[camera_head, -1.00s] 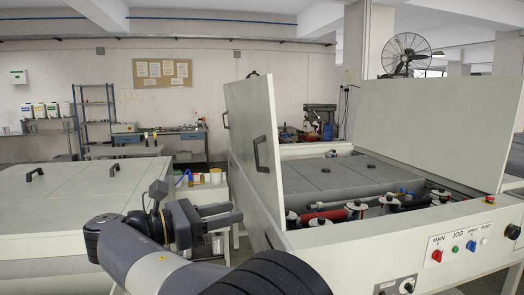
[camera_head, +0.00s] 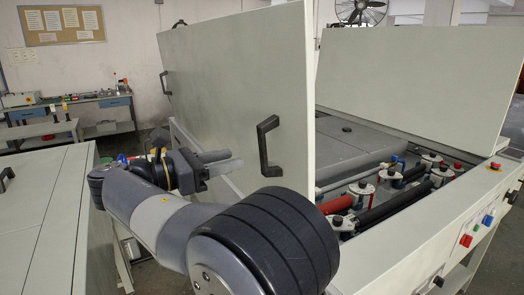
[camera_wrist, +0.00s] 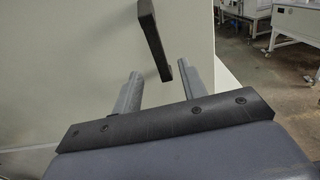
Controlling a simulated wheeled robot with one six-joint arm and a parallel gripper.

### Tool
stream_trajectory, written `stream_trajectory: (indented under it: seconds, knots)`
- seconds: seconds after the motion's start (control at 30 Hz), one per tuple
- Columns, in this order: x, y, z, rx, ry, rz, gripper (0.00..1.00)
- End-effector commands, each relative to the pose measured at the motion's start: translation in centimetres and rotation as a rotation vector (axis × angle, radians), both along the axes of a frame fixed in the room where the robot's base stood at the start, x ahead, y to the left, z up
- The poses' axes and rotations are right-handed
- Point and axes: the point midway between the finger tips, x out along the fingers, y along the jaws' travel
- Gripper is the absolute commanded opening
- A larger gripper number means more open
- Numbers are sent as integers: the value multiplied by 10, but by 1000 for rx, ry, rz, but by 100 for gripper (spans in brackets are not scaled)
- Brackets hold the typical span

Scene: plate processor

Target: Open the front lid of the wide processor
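The wide processor (camera_head: 400,260) is a pale machine with rollers showing inside. Its near lid (camera_head: 225,100) stands upright, raised, with a far black handle (camera_head: 165,84) and a near black handle (camera_head: 267,146) on its outer face. My gripper (camera_head: 222,163) is just left of the near handle, apart from it in the head view. In the wrist view the two grey fingers (camera_wrist: 160,88) are spread and empty, pointing at the lid face (camera_wrist: 80,60). The handle (camera_wrist: 153,38) lies ahead of them, its lower end lined up between the fingertips; the exact gap is hard to tell.
A second raised lid (camera_head: 415,80) stands on the far right. Switches (camera_head: 466,240) sit on the processor's front panel. A pale machine (camera_head: 45,220) stands close at left. In the wrist view, open floor (camera_wrist: 265,70) lies right of the lid edge.

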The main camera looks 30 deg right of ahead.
Motion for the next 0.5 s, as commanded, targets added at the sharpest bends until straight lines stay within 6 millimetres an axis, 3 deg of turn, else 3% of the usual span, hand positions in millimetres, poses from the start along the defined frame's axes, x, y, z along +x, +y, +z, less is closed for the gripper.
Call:
stream_trajectory:
  seconds: [0.3,0.5]
  knots:
    - [1,-62,1,0,0,-5,40]
    - [2,-85,1,0,0,-3,40]
